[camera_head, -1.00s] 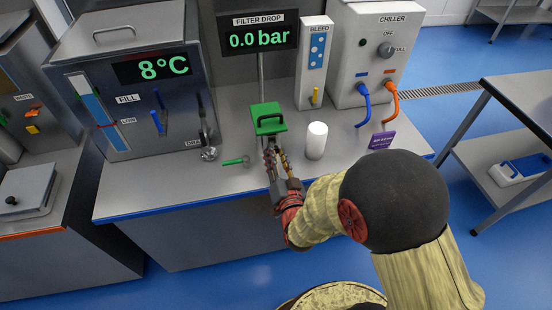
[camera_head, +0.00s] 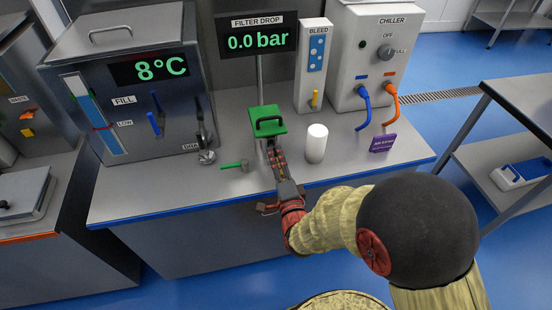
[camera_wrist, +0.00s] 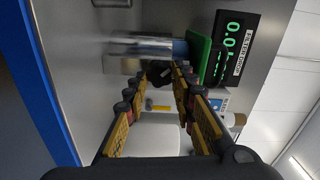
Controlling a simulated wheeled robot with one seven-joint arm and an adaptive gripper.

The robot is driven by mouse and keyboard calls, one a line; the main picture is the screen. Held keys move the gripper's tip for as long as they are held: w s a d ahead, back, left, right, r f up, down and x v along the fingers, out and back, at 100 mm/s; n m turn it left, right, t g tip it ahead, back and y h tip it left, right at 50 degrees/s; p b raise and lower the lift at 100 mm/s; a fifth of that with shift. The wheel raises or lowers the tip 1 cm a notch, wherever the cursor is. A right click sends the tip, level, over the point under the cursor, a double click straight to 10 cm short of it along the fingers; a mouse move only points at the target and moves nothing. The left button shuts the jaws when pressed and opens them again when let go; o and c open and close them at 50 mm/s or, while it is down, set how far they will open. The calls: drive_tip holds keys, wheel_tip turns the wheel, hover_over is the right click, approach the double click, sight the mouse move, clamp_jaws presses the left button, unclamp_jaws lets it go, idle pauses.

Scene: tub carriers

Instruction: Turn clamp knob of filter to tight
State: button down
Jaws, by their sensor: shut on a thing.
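The filter has a green lid with a dark handle (camera_head: 267,121) and stands on the bench in front of the filter drop display. In the wrist view its shiny metal body (camera_wrist: 145,46) lies sideways, with the green lid (camera_wrist: 198,56) to its right. The dark clamp knob (camera_wrist: 159,73) shows at the filter's front, between my fingertips. My gripper (camera_head: 273,149) reaches the filter from the front, just under the lid. In the wrist view my gripper (camera_wrist: 160,74) is shut on the knob. The knob is hidden by my fingers in the head view, and I cannot read its marking.
The steel tank (camera_head: 130,90) is at left. The bleed panel (camera_head: 312,65), chiller (camera_head: 375,50) and purple sign (camera_head: 383,143) are at right.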

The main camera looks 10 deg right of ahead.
drive_tip(key=m, duration=0.4)
drive_tip(key=shift+f+m, duration=0.1)
drive_tip(key=shift+m, duration=2)
drive_tip(key=shift+f, duration=0.1)
drive_tip(key=c, duration=1.5)
unclamp_jaws()
drive_tip(key=s, duration=1.2)
